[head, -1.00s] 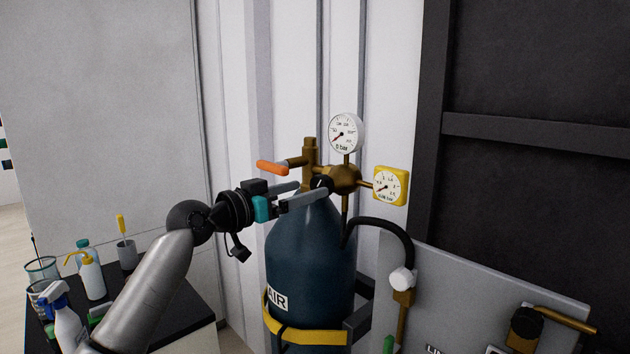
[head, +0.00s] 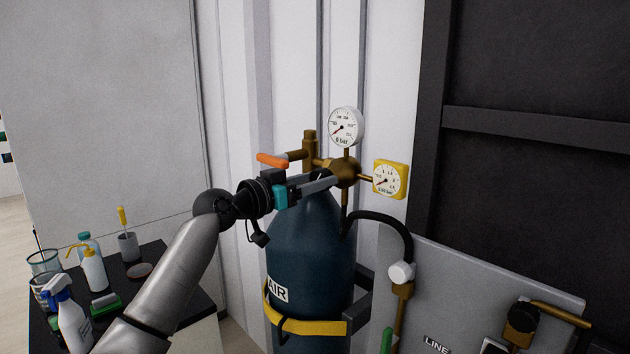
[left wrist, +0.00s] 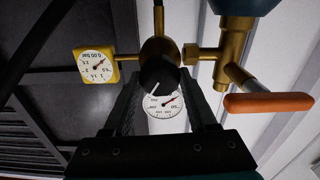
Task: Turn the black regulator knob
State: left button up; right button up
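The black regulator knob (left wrist: 158,76) sits on the front of the brass regulator (left wrist: 160,49) in the left wrist view. In the head view the knob (head: 318,175) is mostly hidden behind my left gripper's fingers. My left gripper (head: 326,181) reaches in from the left at the regulator's height. In the left wrist view its dark fingers (left wrist: 160,80) are apart, one on each side of the knob, with seeming gaps; contact cannot be told. The regulator sits on top of the dark blue AIR cylinder (head: 312,250). My right gripper is not in view.
An orange-handled valve (head: 272,160) is close above my left gripper. A white round gauge (head: 345,127) and a yellow gauge (head: 390,180) flank the regulator. A black hose (head: 385,226) runs down right. Bottles stand on a dark bench (head: 180,283) at lower left.

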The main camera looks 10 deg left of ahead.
pick_arm(q)
jog(key=c, duration=0.8)
jog(key=shift+c, duration=0.2)
jog(key=shift+n, duration=0.4)
jog(key=shift+n+p, duration=1.05)
jog(key=shift+n, duration=1.65)
jog(key=o, duration=1.4)
jog(key=shift+a, duration=0.1)
